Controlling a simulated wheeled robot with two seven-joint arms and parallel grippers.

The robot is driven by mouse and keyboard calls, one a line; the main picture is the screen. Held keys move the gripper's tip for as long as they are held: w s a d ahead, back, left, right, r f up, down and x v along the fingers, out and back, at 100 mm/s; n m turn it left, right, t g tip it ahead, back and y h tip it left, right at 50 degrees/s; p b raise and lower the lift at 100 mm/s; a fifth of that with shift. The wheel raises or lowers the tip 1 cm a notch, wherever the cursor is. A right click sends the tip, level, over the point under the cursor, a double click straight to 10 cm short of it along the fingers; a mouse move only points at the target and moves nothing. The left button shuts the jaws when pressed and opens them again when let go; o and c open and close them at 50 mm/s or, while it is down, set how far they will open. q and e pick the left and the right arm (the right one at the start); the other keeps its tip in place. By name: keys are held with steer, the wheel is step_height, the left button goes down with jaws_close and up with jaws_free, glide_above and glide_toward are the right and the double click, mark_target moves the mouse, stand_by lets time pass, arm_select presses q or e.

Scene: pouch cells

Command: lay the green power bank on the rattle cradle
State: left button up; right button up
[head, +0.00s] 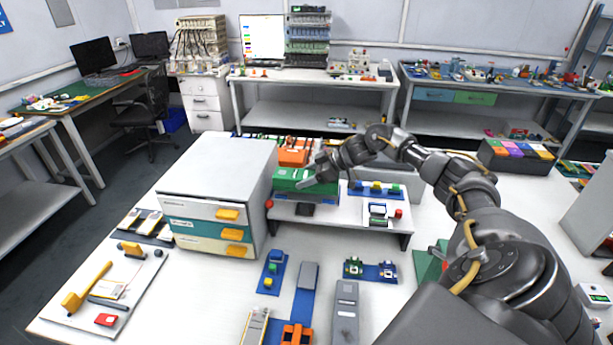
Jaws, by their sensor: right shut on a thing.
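The green power bank (287,174) is a green block at the back left of the small white riser shelf, beside the cabinet. My right gripper (312,180) reaches in from the right and is shut on its right part. The fingers and the arm hide some of the block, and I cannot tell whether it touches the shelf. An orange holder (295,152) stands just behind it. Another orange holder (297,334) on a blue base is at the front edge of the picture. I cannot tell which holder is the rattle cradle. My left gripper is not in view.
A white cabinet (215,165) with yellow-handled drawers stands close on the left. The riser shelf (340,217) carries a dark pad, a small meter and red knobs. Blue-based fixtures (272,272) and grey blocks (345,310) lie in front. White table shows between them.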

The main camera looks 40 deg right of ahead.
steer(key=shift+r+p, duration=0.1)
steer(key=shift+p, duration=0.4)
stand_by(0.8)
steer(key=shift+f+b, duration=0.65)
steer(key=shift+f, duration=0.55)
steer(key=o, duration=1.3)
steer(key=shift+f, duration=0.1)
steer(key=shift+s+d+r+b, duration=0.2)
steer(key=shift+s+d+b, duration=0.1)
steer(key=b+v, duration=0.3)
steer(key=v, duration=0.5)
steer(key=shift+s+d+r, duration=0.15)
steer(key=shift+s+r, duration=0.05)
steer(key=shift+s, duration=0.15)
steer(key=shift+s+d+r, duration=0.2)
steer(key=shift+s+r, duration=0.1)
steer(key=shift+r, duration=0.2)
